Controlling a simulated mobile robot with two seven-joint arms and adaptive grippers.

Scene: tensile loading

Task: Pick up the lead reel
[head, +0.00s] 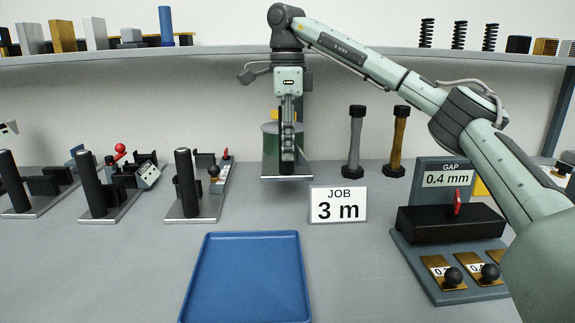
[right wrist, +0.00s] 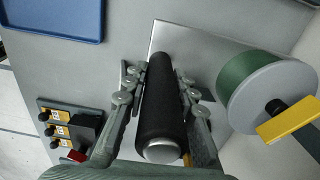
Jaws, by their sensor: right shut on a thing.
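The lead reel, a green drum with grey end faces (right wrist: 265,92), stands on a bright metal plate (right wrist: 205,50) beside an upright black handle (right wrist: 160,110). In the head view, the green drum (head: 269,143) shows at the back of the bench, partly hidden behind my right gripper (head: 287,155). My right gripper points down and is shut around the black handle, with fingers on both sides of it in the right wrist view (right wrist: 162,82). I cannot tell whether the plate touches the bench. My left gripper is not in view.
A blue tray (head: 247,311) lies empty in front. A "JOB 3 m" card (head: 338,216) stands right of the reel. Several black-handled devices (head: 186,180) stand left. Two dumbbell-shaped pieces (head: 354,142) and a gap gauge (head: 445,224) are right. A loaded shelf (head: 210,50) runs behind.

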